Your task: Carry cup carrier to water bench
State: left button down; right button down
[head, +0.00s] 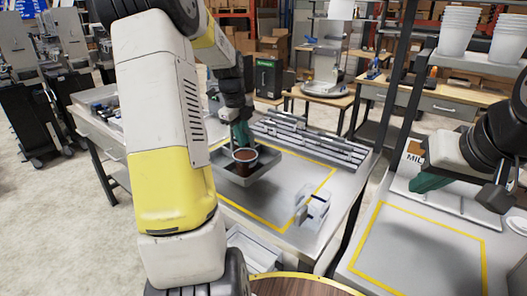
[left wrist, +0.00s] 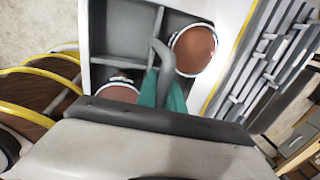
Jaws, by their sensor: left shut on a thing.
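The cup carrier (head: 236,180) is a grey compartment tray over the middle bench (head: 285,190), at the left part of its yellow outline. I cannot tell whether it touches the bench. My left gripper (head: 241,134) is above it with teal fingers shut on its upright handle. The left wrist view shows the carrier (left wrist: 124,38), its grey handle (left wrist: 160,58) and the left gripper (left wrist: 160,88). A cup with brown contents (left wrist: 194,50) and a second brown-filled cup (left wrist: 116,93) sit in compartments; others look empty. My right gripper (head: 430,181) is at the right; its opening is unclear.
A grey slatted rack (head: 312,139) runs along the middle bench's back. A small white object (head: 312,208) stands at its right. The right bench (head: 420,245) has an empty yellow outline and a partly hidden "MIL" sign (head: 413,156). Stacked white cups (head: 458,31) stand on the shelf above.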

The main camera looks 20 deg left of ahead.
pick_arm(q)
jog(key=shift+f, duration=2.9)
jog(key=c, duration=1.5)
grip_release()
jog(key=shift+f, duration=0.15)
jog(key=shift+o, duration=0.2)
notch_tip(320, 180, up, 12)
jog(key=s, duration=0.2)
jog(key=s+d+r+n+t, duration=0.2)
jog(key=s+d+r+n, duration=0.5)
jog(key=s+d+n, duration=0.3)
jog(key=s+d+n+t, duration=0.1)
jog(key=s+d+n, duration=0.2)
jog(key=s+n, duration=0.2)
jog(key=s+d+f+n+t+h, duration=0.1)
jog(key=s+d+n, duration=0.2)
jog(key=s+n, duration=0.3)
jog(key=shift+s+f, duration=0.3)
jog(key=shift+s, duration=1.45)
